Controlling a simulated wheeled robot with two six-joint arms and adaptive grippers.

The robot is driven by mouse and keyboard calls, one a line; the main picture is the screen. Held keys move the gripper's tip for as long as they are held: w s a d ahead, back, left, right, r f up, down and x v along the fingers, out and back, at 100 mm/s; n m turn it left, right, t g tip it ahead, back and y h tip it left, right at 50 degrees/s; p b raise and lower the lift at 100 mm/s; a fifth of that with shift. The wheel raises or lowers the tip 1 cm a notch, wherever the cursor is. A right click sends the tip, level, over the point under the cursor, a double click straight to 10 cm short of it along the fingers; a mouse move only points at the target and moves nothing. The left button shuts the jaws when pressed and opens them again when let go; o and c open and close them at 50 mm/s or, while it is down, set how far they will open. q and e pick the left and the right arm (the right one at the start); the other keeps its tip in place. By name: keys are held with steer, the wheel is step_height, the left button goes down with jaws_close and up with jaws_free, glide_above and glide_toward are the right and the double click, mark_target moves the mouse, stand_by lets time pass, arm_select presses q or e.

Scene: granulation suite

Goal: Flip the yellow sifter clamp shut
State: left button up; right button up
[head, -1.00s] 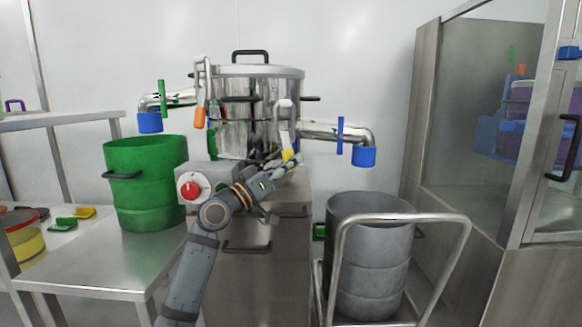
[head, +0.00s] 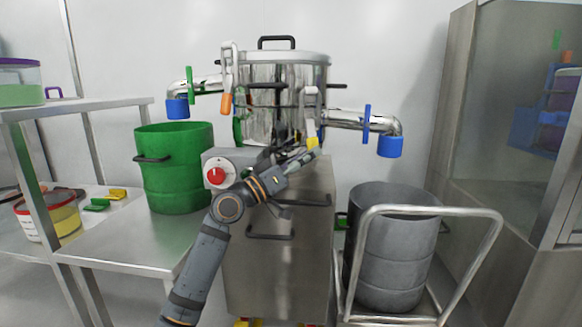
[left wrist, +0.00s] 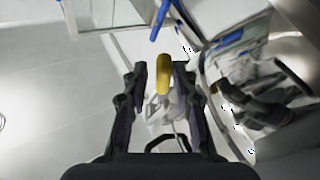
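The steel sifter (head: 262,112) stands on a steel cabinet in the head view. The yellow clamp handle (head: 312,137) hangs at its right front from a light metal link, pointing down. My left gripper (head: 303,157) is just below and in front of it, partly covering the area. In the left wrist view the yellow handle (left wrist: 163,75) lies between the two open fingertips, with a gap showing on each side. I cannot tell how deep it sits between them. My right gripper is not in view.
An orange clamp handle (head: 226,103) hangs at the sifter's left. Blue-capped spouts, such as the right one (head: 390,146), stick out both sides. A green drum (head: 175,180) stands on the left table; a grey drum (head: 392,250) sits in a cart at the right.

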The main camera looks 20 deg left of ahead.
arm_select(q)
steer(key=v, duration=0.9)
steer(key=shift+s, duration=0.1)
